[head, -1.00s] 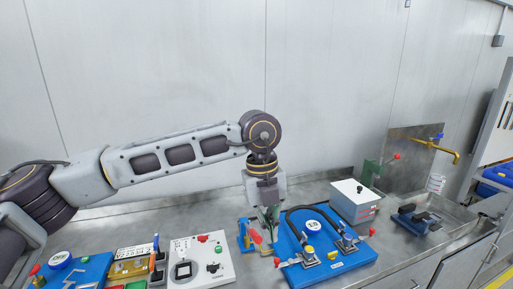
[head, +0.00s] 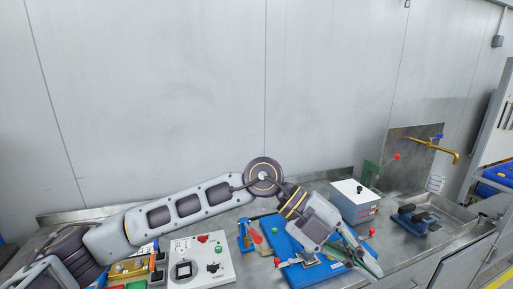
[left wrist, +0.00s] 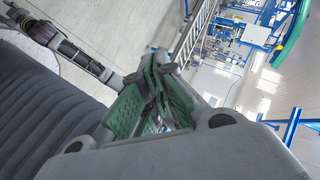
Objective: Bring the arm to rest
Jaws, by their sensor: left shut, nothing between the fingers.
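My left arm comes in from the left in the head view and lies low across the bench. My left gripper (head: 366,264) points down and to the right, over the right side of the blue pump board (head: 281,235), and hides much of that board. The gripper also shows in the left wrist view (left wrist: 160,75), where its green-padded fingers are closed together with nothing between them. My right gripper is in neither view.
A white switch panel (head: 201,257) stands left of the blue board. A grey box (head: 356,204) stands behind the gripper. A plain wall (head: 150,100) closes the back.

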